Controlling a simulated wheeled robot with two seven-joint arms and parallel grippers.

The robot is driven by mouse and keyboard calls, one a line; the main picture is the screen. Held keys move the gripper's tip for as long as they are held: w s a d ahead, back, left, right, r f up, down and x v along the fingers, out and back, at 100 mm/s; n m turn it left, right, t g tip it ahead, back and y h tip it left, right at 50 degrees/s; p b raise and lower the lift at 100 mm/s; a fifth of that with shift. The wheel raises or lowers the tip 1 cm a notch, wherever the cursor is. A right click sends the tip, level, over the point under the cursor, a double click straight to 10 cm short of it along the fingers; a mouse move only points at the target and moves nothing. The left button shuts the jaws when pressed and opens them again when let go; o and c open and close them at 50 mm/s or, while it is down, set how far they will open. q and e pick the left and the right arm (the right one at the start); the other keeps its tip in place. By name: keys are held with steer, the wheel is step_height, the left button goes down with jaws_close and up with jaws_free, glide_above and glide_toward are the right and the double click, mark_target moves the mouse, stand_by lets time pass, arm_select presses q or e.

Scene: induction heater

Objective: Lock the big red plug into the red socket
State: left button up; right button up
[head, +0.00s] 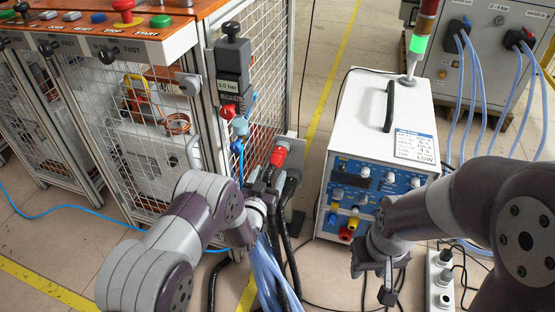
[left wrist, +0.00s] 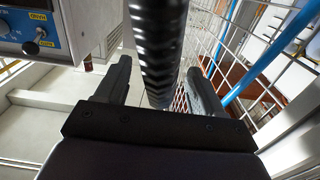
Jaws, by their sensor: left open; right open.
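A red connector (head: 279,156) with a pale band sits at a grey plate (head: 294,149) beside the mesh cage. Plug and socket cannot be told apart here, nor whether they are locked. Black corrugated hose (head: 291,190) hangs below it. My left gripper (head: 266,182) is just below the red connector, its fingers partly hidden among hoses. In the left wrist view my left gripper (left wrist: 158,85) is open, with a black corrugated hose (left wrist: 158,45) running between or just beyond its fingers. My right gripper (head: 377,279) is open and empty, low in front of the heater unit.
The white heater unit (head: 376,118) with a blue panel stands right of the connector. The mesh cage (head: 270,60) and an air regulator (head: 233,70) are close on the left. Pale blue hoses (head: 268,275) hang below my left gripper. A power strip (head: 440,280) lies at right.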

mark_target(273, 167)
arm_select(q)
steer(key=b+x, duration=0.1)
steer(key=x, duration=0.1)
steer(key=b+x, duration=0.3)
steer(key=x, duration=0.2)
steer(key=shift+f, duration=0.3)
steer(key=shift+w+d+r+b, duration=0.15)
steer(key=shift+w+r+b, duration=0.1)
steer(key=shift+w+b, duration=0.2)
jaws_close()
steer(key=shift+p+v, duration=1.1)
steer(key=shift+v, duration=0.25)
steer(key=shift+p+v, duration=0.95)
steer(key=shift+v, duration=0.7)
